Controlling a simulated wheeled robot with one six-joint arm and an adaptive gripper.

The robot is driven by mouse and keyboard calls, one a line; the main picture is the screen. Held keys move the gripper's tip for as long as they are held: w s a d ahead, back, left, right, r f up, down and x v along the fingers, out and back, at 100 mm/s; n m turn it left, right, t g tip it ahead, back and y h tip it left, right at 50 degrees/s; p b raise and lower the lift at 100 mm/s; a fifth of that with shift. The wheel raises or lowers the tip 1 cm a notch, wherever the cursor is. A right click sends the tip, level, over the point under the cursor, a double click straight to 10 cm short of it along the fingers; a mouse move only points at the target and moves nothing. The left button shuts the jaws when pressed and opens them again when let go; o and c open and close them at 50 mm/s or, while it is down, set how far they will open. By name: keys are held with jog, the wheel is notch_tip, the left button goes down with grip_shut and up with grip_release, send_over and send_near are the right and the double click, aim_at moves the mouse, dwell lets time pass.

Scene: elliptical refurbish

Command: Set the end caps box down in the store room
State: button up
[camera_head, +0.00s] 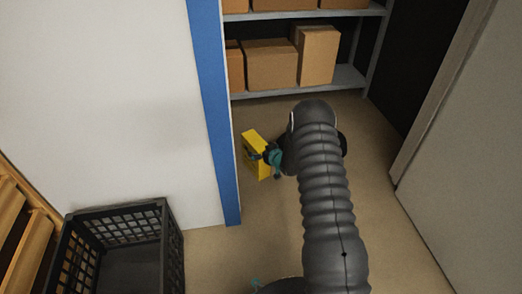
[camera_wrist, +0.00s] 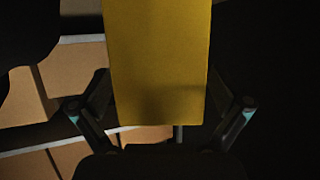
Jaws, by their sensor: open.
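The end caps box is a yellow box (camera_head: 252,160), seen just inside the doorway beside the blue-edged wall end. My gripper (camera_head: 271,157) is at the box's right side and hides part of it. In the wrist view the box (camera_wrist: 158,55) fills the top middle. My gripper's two fingers (camera_wrist: 160,110) stand spread, one on each side of its lower part, with dark gaps showing. The jaws are open. I cannot tell whether the box rests fully on the floor, as its underside is not clear.
A grey metal shelf (camera_head: 300,86) with several cardboard boxes (camera_head: 270,65) stands at the back. A black crate (camera_head: 120,212) is at the lower left, outside the white wall. A grey door or panel (camera_head: 465,130) bounds the right. Floor (camera_head: 390,240) is clear right of my arm.

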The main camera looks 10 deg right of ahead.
jog(key=p+v, duration=0.2)
jog(key=v, duration=1)
notch_tip(320, 180, up, 17)
jog(key=d+g+h, duration=0.1)
jog(key=d+h, duration=0.1)
jog(key=h, duration=0.2)
jog(key=s+r+m+g+h, duration=0.2)
jog(key=s+r, duration=0.8)
jog(key=r, duration=0.2)
jog(key=s+a+r+g, duration=0.1)
jog(key=s+a+r, duration=0.1)
jog(key=s, duration=0.8)
jog(key=s+a+r+m+g, duration=0.1)
jog(key=s+a+r, duration=0.1)
jog(key=s, duration=0.9)
jog(key=s+a+r+m+g+y, duration=0.1)
jog(key=s+r, duration=0.3)
jog(key=s, duration=0.7)
jog(key=shift+a+r+g, duration=0.4)
jog(key=shift+a+g, duration=0.1)
jog(key=shift+a, duration=0.4)
